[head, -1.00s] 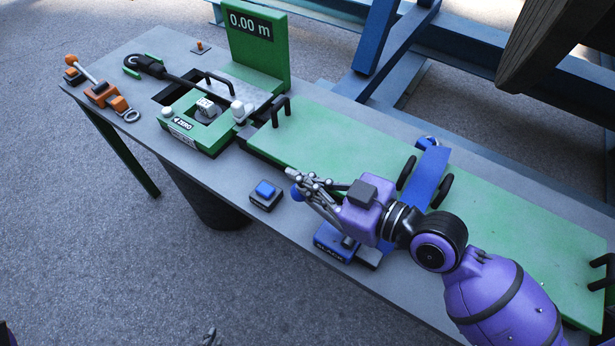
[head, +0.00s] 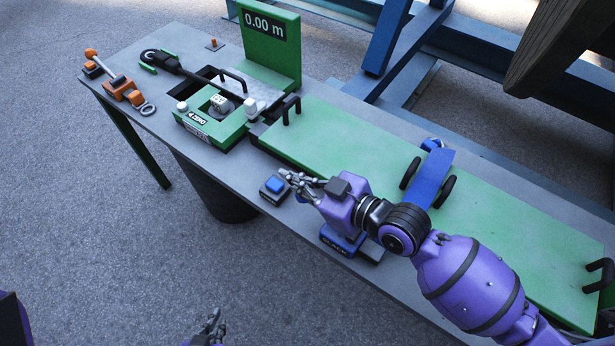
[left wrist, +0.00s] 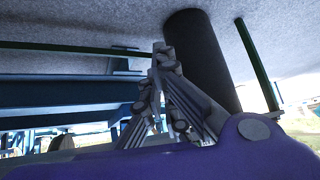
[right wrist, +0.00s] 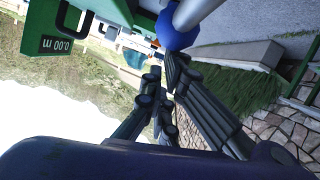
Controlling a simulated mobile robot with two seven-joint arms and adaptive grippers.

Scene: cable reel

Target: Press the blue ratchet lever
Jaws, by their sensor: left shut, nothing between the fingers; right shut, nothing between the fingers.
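The blue ratchet lever has a blue ball knob (head: 302,198) on a rod, rising from a blue base labelled BLACK (head: 337,242) at the table's front edge. In the right wrist view the ball (right wrist: 177,32) and its silver rod are close beside the fingertips. My right gripper (head: 287,175) is shut and empty, its fingers just above the knob in the head view and partly covering the lever. I cannot tell whether they touch. My left gripper (head: 214,325) is shut and empty, low in front of the table; its fingers also fill the left wrist view (left wrist: 157,70).
A blue button on a black box (head: 272,191) sits just left of the right fingertips. A green device marked ZERO (head: 205,130), a display reading 0.00 m (head: 265,24) and an orange lever clamp (head: 122,90) stand farther left. A green board (head: 480,215) lies behind.

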